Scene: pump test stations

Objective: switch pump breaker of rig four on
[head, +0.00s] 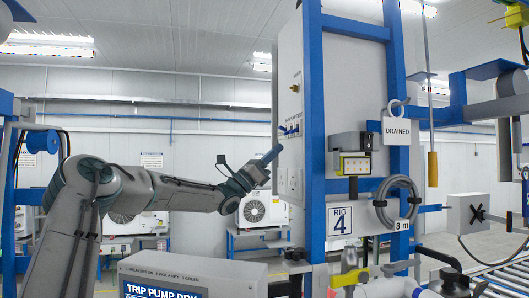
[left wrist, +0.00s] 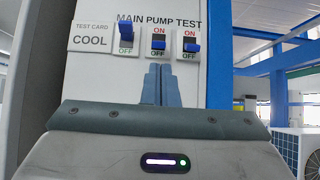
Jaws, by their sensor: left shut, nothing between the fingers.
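The breaker panel of rig four shows on the side of a white cabinet (head: 290,95) in the head view. In the left wrist view its labels read MAIN, PUMP and TEST. The main breaker (left wrist: 126,31) has its blue lever up. The pump breaker (left wrist: 158,44) has its lever low, with ON showing above it. The test breaker (left wrist: 193,51) also has its lever low. My left gripper (head: 277,150) is shut and empty. Its fingertips (left wrist: 160,68) are just below the pump breaker; I cannot tell whether they touch the panel. My right gripper is not in view.
A TEST CARD COOL label (left wrist: 91,37) sits left of the breakers. A TRIP PUMP DRY box (head: 205,275) stands in front, low down.

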